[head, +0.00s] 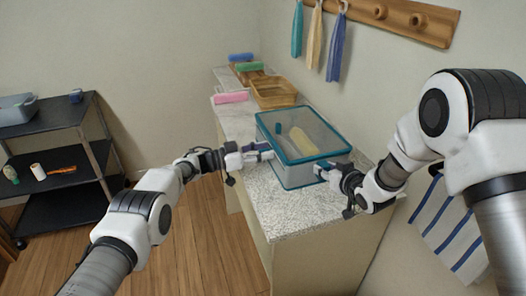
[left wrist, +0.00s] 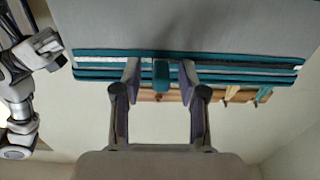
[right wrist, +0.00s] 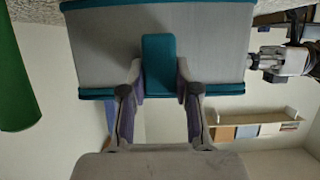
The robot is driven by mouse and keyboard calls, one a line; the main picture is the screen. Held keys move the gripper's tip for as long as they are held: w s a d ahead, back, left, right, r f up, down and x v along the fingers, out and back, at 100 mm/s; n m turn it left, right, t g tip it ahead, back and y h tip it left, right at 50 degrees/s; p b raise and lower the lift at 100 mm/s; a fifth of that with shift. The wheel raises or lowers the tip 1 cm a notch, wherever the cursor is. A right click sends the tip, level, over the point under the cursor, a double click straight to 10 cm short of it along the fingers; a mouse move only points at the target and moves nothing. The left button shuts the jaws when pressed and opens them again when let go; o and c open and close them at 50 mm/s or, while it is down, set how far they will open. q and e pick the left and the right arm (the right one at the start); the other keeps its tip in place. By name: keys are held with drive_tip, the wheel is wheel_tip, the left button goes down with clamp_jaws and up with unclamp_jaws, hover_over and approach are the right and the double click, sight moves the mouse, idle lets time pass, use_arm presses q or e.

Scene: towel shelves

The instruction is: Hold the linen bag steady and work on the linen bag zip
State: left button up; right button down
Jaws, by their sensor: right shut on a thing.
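The linen bag (head: 300,174), a clear box-like bag with teal edging, stands on the counter with yellow and teal contents showing inside. My left gripper (head: 266,151) is at its left side. In the left wrist view its fingers stand apart on both sides of a small teal tab (left wrist: 161,75), with gaps, in front of the bag's teal bands and a pale strip. My right gripper (head: 321,170) is at the bag's near right side. In the right wrist view it is shut on a wider teal tab (right wrist: 158,62). How far the zip is open cannot be told.
Behind the bag on the counter (head: 290,213) are a wooden tray (head: 273,94), a pink roll (head: 231,97) and green and blue rolls. Towels hang from a wall rack (head: 400,14). A dark shelf cart (head: 60,125) stands at left. The counter's near end is clear.

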use_arm(q)
drive_tip(key=v, duration=1.2)
